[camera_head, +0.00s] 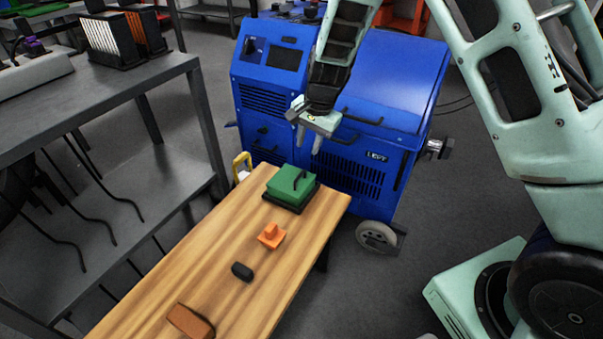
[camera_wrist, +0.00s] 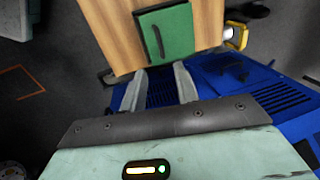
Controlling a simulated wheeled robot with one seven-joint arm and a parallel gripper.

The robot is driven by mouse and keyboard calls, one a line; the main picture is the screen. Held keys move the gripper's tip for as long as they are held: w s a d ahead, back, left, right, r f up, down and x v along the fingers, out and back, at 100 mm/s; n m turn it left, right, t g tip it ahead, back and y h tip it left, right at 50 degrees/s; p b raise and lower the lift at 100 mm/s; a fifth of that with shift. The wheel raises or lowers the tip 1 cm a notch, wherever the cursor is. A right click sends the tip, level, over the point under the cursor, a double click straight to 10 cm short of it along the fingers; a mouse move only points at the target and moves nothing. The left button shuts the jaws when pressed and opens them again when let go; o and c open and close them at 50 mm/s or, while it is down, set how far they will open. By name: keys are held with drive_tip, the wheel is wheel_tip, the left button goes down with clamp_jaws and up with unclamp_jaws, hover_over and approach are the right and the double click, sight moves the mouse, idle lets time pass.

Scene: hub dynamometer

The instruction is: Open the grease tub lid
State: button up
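The grease tub appears to be the dark, low box with a green lid (camera_head: 289,182) at the far end of the wooden bench. A dark bar handle (camera_head: 299,180) stands on the lid, which looks shut. The lid (camera_wrist: 177,30) and its handle (camera_wrist: 157,42) also show in the wrist view, beyond the fingertips. My gripper (camera_head: 309,145) is in the air above and beyond the tub, in front of the blue machine. Its two fingers (camera_wrist: 160,70) are apart with nothing between them, and they do not touch the lid.
The wooden bench (camera_head: 215,262) also carries an orange block (camera_head: 271,236), a black piece (camera_head: 242,271) and a brown block (camera_head: 190,321). The blue machine (camera_head: 385,85) stands close behind the bench. A grey metal shelf (camera_head: 150,80) is at left.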

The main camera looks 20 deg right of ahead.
sight(300, 175)
drive_tip(key=f+b, duration=0.1)
drive_tip(key=f, duration=0.2)
drive_tip(key=w+a+f+b, duration=0.1)
drive_tip(key=f, duration=0.6)
drive_tip(key=shift+w+a+f+b, duration=0.15)
drive_tip(key=shift+w+b, duration=0.1)
drive_tip(key=shift+b, duration=0.15)
clamp_jaws()
